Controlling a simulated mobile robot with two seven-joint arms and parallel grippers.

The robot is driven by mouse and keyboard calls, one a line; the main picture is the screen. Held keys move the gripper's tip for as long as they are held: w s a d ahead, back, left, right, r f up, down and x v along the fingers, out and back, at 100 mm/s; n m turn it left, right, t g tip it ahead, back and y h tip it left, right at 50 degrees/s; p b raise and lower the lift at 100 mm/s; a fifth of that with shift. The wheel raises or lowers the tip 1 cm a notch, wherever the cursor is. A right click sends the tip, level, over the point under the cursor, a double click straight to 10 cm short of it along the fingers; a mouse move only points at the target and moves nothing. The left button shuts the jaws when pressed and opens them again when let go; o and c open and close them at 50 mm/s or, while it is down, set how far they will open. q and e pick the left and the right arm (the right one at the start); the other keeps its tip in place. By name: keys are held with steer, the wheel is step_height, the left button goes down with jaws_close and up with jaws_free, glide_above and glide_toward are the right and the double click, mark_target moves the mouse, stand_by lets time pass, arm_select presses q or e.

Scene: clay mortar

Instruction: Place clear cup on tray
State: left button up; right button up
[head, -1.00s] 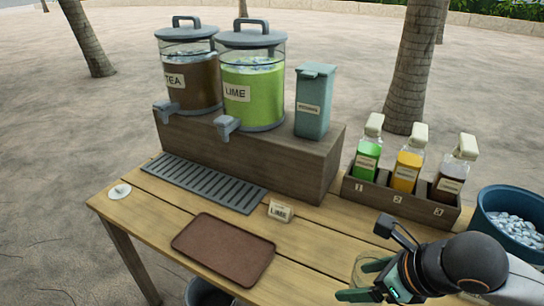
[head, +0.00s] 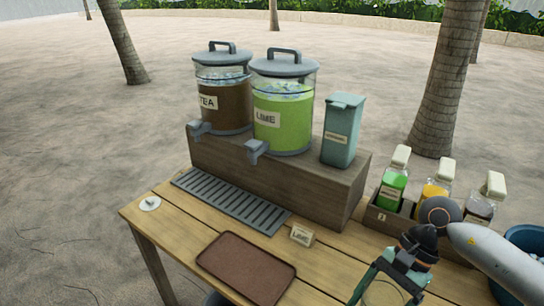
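The brown tray (head: 246,268) lies flat and empty near the front of the wooden table. My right gripper (head: 385,293) comes in from the right and points down at the table's front edge, to the right of the tray. Its two green fingers are spread wide apart. A faint, clear shape, likely the clear cup, shows between the fingers; it is hard to make out, and its lower part is cut off by the frame. I cannot tell whether the fingers touch it. My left gripper is not in view.
Tea (head: 222,100) and lime (head: 283,110) dispensers and a teal container (head: 343,133) stand on a wooden riser (head: 300,185). A drip grate (head: 232,200) and a small lime sign (head: 302,235) lie before it. Bottles (head: 392,182) and a blue bucket (head: 533,237) are right.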

mark_target(389, 285)
steer(key=r+n+g+h, duration=0.1)
steer(key=r+n, duration=0.1)
steer(key=n, duration=0.1)
steer(key=w+r+n+g+h+p, duration=0.1)
steer(key=r+n+h, duration=0.1)
steer(key=n, duration=0.1)
steer(key=d+r+n+h+p, duration=0.1)
steer(key=r+n, duration=0.1)
steer(key=n, duration=0.1)
steer(key=shift+w+d+g+h, duration=0.1)
steer(key=shift+w+g+h, duration=0.05)
steer(key=shift+g+h, duration=0.2)
steer(key=shift+w+d+r+n+h, duration=0.1)
steer(key=shift+r+n+h, duration=0.2)
steer(key=shift+n, duration=0.25)
steer(key=shift+w+d+r+n+h, duration=0.15)
steer(key=shift+r+n, duration=0.2)
steer(key=shift+n, duration=0.2)
steer(key=shift+s+f, duration=0.15)
steer(key=shift+f, duration=0.05)
